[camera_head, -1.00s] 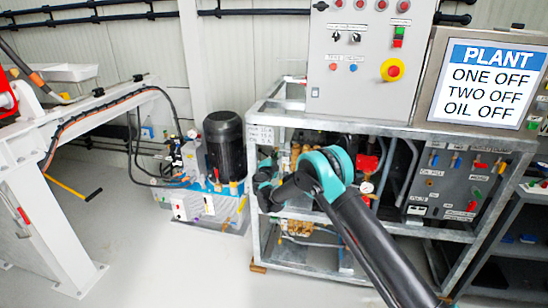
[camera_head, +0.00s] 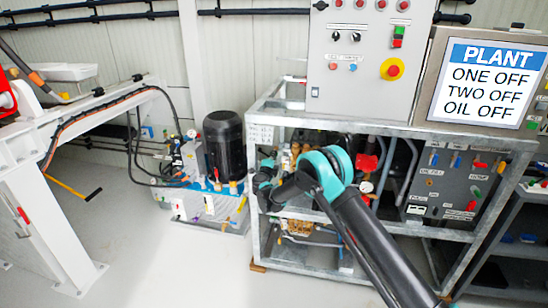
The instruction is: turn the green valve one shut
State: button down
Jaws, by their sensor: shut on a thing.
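My gripper (camera_head: 264,184) is at the left end of the metal pump frame, beyond the large teal joint (camera_head: 322,166) of my arm. It is small in this view and reaches in by the frame's front left post. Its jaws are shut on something. The fingers and the piece between them are too small and covered to make out. I cannot clearly see the green valve one; it may be hidden at my gripper. Brass and red pump parts show behind my arm.
The metal frame (camera_head: 254,226) carries a grey control box (camera_head: 365,100) and a plant screen (camera_head: 490,82) reading one, two and oil off. A valve panel (camera_head: 455,182) with coloured handles is at right. A black motor unit (camera_head: 226,145) stands left. Floor (camera_head: 190,270) is clear in front.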

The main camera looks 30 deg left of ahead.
jog(key=c, duration=1.5)
grip_release()
jog(key=shift+c, duration=0.2)
jog(key=v, duration=1.2)
